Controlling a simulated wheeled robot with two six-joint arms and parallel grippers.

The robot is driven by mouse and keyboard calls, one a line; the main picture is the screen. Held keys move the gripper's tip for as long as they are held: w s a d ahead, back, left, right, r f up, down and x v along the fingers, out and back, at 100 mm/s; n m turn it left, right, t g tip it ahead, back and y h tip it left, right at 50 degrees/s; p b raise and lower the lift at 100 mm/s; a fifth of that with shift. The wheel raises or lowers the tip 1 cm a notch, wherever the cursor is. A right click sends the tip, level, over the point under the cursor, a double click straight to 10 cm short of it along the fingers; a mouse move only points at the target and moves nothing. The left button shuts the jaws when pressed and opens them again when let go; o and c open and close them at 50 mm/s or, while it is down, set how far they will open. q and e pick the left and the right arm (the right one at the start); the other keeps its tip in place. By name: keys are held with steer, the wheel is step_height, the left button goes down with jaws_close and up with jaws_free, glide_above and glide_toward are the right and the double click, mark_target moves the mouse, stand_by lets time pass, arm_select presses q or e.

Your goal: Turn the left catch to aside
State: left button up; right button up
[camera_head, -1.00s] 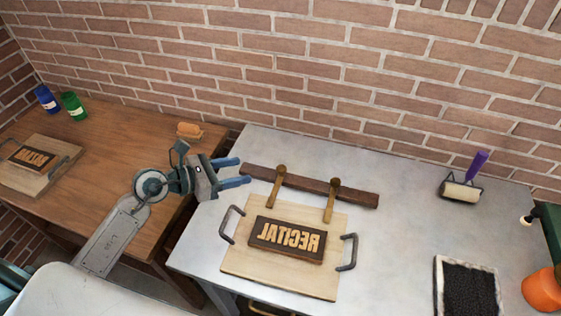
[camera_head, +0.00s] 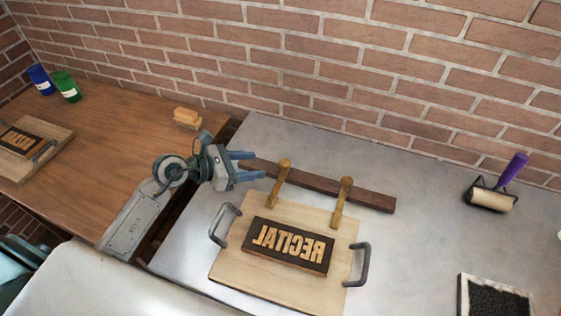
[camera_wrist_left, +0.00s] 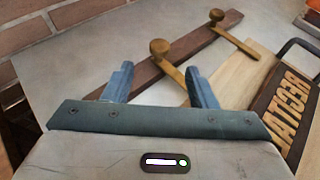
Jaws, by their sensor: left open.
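The left catch (camera_head: 279,182) is a brass bar with a round knob, on a dark wooden rail (camera_head: 329,188) behind the board. It points from the rail toward the board's back edge. The right catch (camera_head: 342,203) lies the same way beside it. My left gripper (camera_head: 250,166) is open and empty, just left of the left catch. In the left wrist view, the left catch (camera_wrist_left: 167,58) stands ahead of the open fingers (camera_wrist_left: 160,84), with its bar running toward the right finger; I cannot tell whether they touch. My right gripper is not in view.
The wooden board (camera_head: 225,264) has two dark handles and carries a RECITAL type block (camera_head: 288,246). A roller with a purple handle (camera_head: 513,168) and a black ink pad (camera_head: 492,300) are at the right. The metal table (camera_head: 420,255) is clear between.

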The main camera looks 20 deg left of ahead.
mark_target(283, 163)
arm_select(q)
steer(key=p+x, duration=0.2)
steer(key=x, duration=0.6)
steer(key=shift+r, duration=0.1)
steer(key=shift+w+d+f, duration=0.4)
steer(key=shift+w, duration=0.1)
steer(key=shift+c, duration=0.2)
jaws_close()
